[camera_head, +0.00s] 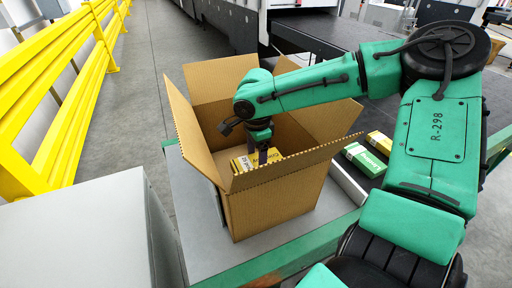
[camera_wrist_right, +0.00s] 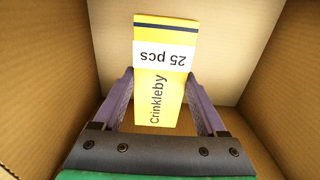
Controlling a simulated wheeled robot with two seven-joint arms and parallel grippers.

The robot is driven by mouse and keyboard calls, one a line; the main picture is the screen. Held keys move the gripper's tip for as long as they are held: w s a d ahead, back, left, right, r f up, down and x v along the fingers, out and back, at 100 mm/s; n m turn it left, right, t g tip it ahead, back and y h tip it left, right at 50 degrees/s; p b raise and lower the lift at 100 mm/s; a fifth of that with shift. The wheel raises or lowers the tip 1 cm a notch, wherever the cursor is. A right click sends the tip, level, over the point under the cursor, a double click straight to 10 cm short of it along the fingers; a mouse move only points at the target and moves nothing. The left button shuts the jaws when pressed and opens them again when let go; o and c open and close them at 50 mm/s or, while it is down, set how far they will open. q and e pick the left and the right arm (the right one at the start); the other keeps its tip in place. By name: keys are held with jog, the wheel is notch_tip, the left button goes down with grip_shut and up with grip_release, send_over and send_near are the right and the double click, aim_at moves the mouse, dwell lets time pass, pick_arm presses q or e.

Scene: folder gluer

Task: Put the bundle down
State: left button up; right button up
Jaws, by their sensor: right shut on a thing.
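The yellow bundle (camera_head: 243,163) with a white band is inside the open cardboard box (camera_head: 270,205). In the right wrist view the bundle (camera_wrist_right: 163,85) shows "Crinkleby" and "25 pcs" on its face. My right gripper (camera_head: 262,158) reaches down into the box and is shut on the bundle. In the wrist view its two fingers (camera_wrist_right: 160,100) lie on either side of the bundle's near end. The box floor under the bundle is mostly hidden, so I cannot tell whether the bundle touches it. My left gripper does not show.
The box stands with flaps spread on a grey table with a green edge (camera_head: 290,262). Green (camera_head: 364,159) and yellow (camera_head: 379,141) bundles lie right of it on a dark surface. A yellow guard rail (camera_head: 62,90) runs at left. A light grey block (camera_head: 85,235) stands front left.

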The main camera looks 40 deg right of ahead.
aim_at(257, 161)
notch_tip(257, 161, down, 6)
jog(key=shift+s+r, duration=0.1)
jog(key=shift+r, duration=0.1)
jog(key=shift+f, duration=0.35)
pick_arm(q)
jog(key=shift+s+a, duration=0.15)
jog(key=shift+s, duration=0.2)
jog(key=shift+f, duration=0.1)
pick_arm(e)
jog(key=shift+f, duration=0.1)
jog(key=shift+f+b, duration=0.55)
jog(key=shift+b, duration=0.05)
jog(key=o, duration=1.4)
jog(key=shift+r, duration=0.1)
jog(key=shift+r+p, duration=0.75)
jog(key=shift+r, duration=0.3)
notch_tip(257, 161, up, 11)
jog(key=shift+r, duration=0.1)
